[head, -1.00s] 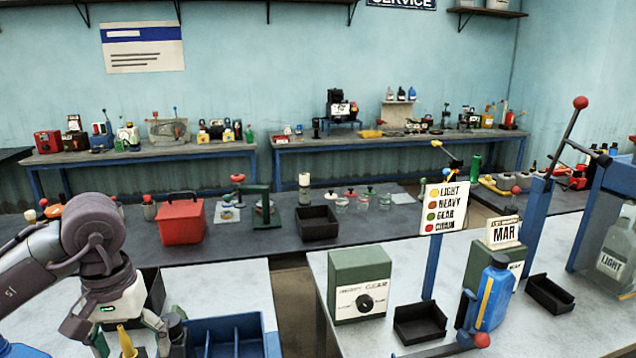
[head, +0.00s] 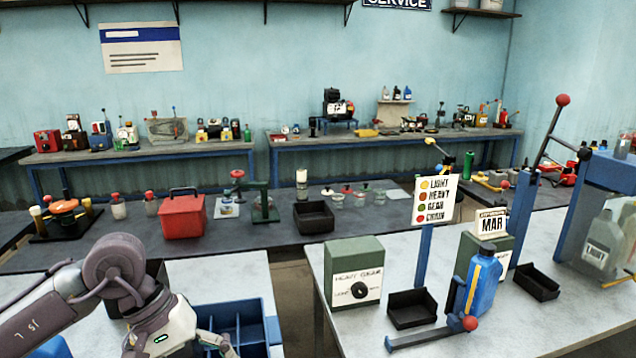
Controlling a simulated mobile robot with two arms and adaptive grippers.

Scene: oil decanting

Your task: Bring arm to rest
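My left arm comes in at the lower left of the head view. Its gripper (head: 182,348) is over the near left table, beside the blue divided tray. The fingers run out of the bottom of the picture, so I cannot tell whether they are open or shut, or whether they hold anything. My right gripper does not show in this view.
The blue divided tray (head: 258,336) lies right of my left gripper. A green selector box (head: 357,258), black trays (head: 411,307), a blue jug (head: 483,285) and a colour sign (head: 435,201) stand on the right table. A red toolbox (head: 182,217) stands behind.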

